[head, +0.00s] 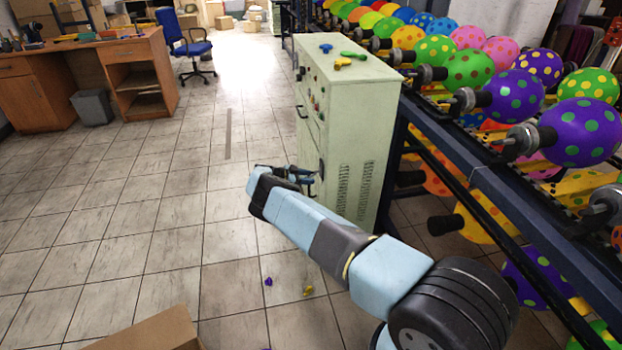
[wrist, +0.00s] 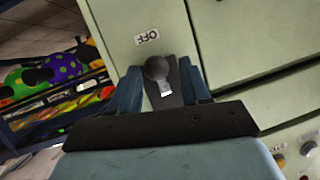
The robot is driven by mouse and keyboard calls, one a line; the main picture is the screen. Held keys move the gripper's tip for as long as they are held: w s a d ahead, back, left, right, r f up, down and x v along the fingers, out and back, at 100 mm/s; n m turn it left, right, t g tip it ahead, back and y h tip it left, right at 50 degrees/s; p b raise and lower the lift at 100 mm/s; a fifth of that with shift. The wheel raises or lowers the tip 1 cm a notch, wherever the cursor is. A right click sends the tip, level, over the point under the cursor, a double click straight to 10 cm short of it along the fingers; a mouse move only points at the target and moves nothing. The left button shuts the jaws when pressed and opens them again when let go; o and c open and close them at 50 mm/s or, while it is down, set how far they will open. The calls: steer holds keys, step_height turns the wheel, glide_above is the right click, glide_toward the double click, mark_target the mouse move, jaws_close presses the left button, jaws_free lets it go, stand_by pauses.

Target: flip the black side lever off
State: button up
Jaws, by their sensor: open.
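The pale green control cabinet (head: 345,120) stands right of centre in the head view. In the wrist view, the black side lever (wrist: 157,69) has a round knob and a dark plate on the cabinet face (wrist: 230,40). A white OFF label (wrist: 147,38), upside down in the picture, is just above the knob. My gripper (wrist: 160,86) is open, with one blue finger on each side of the lever. I cannot tell whether either finger touches it. In the head view my gripper (head: 303,176) is at the cabinet's lower front, and the lever is hidden there.
A rack of dotted balloons (head: 470,70) runs along the right, close beside the cabinet. A cardboard box (head: 160,330) is at the bottom edge. The tiled floor (head: 150,210) to the left is mostly clear.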

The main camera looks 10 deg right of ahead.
steer(key=v, duration=1.2)
steer(key=shift+a+f, duration=0.1)
